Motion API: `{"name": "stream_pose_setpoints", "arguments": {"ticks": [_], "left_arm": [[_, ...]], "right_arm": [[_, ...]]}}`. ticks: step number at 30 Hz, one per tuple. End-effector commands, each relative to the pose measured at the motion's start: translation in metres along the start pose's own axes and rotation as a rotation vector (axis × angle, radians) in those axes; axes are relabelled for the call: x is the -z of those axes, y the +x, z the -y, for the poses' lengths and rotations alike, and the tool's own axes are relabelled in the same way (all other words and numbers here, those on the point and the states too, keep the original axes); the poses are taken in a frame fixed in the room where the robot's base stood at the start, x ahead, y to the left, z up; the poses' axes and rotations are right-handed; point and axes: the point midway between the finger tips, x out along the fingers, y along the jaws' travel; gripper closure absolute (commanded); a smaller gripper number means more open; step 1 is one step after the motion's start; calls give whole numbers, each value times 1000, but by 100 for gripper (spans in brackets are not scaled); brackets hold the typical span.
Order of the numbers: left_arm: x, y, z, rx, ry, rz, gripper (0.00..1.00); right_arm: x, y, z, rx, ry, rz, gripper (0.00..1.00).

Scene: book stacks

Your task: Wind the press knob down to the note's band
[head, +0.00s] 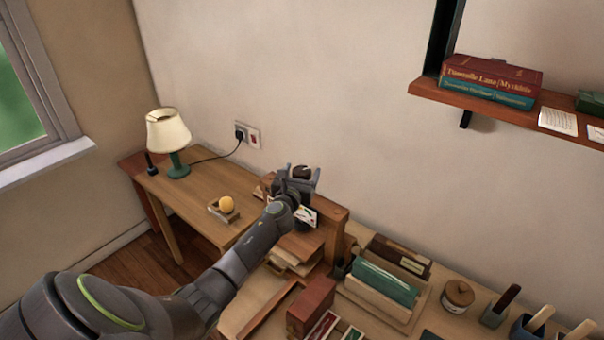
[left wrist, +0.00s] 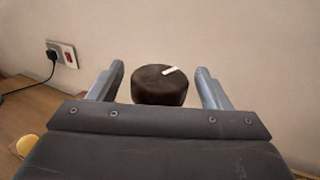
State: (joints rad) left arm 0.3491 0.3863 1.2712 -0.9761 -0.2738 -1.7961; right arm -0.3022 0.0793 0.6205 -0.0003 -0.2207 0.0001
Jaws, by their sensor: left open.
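The press knob (left wrist: 158,87) is a dark brown round knob with a white pointer mark on top, seen in the left wrist view. It also shows in the head view (head: 301,172), above the wooden press at the back of the desk. My left gripper (head: 303,176) is open, with one finger on each side of the knob; I cannot tell whether they touch it. A white card with coloured marks (head: 306,215) shows just below the gripper; its bands are too small to read. My arm hides much of the press. My right gripper is not in view.
File boxes (head: 388,283), a jar (head: 457,296) and tool cups stand to the right. A wall shelf (head: 480,110) holds books above.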

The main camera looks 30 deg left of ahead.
Motion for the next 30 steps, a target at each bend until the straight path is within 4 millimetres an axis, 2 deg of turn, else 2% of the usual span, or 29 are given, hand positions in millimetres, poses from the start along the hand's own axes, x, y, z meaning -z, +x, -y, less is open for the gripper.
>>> {"name": "stream_pose_setpoints", "arguments": {"ticks": [4,13,23,30], "left_arm": [[0,7,0,0,-2,0,28],[0,8,0,0,-1,0,28],[0,8,0,0,-1,0,72],[0,8,-1,18,0,0,72]], "right_arm": [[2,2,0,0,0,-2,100],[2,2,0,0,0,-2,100],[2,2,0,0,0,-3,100],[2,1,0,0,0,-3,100]]}}
